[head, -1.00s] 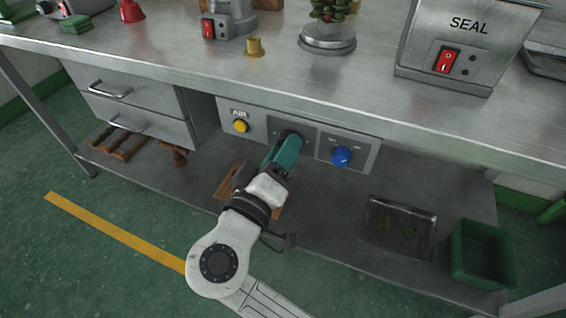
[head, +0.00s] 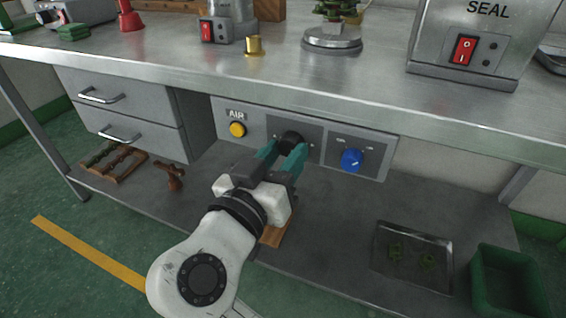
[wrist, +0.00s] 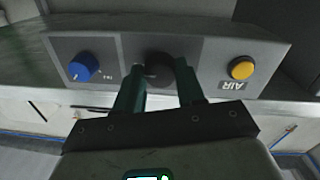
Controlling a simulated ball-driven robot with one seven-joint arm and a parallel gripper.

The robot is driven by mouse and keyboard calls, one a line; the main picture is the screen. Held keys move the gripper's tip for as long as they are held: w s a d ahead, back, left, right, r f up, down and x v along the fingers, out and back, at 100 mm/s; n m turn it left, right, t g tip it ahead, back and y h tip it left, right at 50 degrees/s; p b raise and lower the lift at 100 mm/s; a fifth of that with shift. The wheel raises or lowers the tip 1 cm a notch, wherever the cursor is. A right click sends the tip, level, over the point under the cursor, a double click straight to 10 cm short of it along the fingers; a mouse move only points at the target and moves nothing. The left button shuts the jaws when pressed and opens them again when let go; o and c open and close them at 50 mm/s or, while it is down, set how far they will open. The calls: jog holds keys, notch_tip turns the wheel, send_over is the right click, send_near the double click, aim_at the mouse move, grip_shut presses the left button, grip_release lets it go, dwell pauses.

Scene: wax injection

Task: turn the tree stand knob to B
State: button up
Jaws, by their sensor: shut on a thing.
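A black knob (head: 291,139) sits on the middle plate of the grey panel under the bench top. It also shows in the wrist view (wrist: 160,66), between the teal fingers. My gripper (head: 286,149) is shut on this black knob, one finger on each side, and partly covers its plate and markings. A blue knob (head: 351,160) with a pale pointer mark is on the plate to the right; it also shows in the wrist view (wrist: 83,66). The small markings around both knobs are too small to read, so I cannot tell which letter either points at.
A yellow button (head: 237,130) marked AIR is left of the black knob. The bench top (head: 190,62) overhangs the panel. Drawers (head: 125,118) stand at left.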

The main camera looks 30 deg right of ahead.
jog(key=shift+f, duration=0.15)
dwell(0.3)
jog(key=o, duration=1)
jog(key=shift+o, duration=0.2)
jog(key=p+v, duration=0.2)
jog(key=v, duration=0.8)
jog(key=shift+s+a+p, duration=0.15)
jog(key=shift+a+p, duration=0.2)
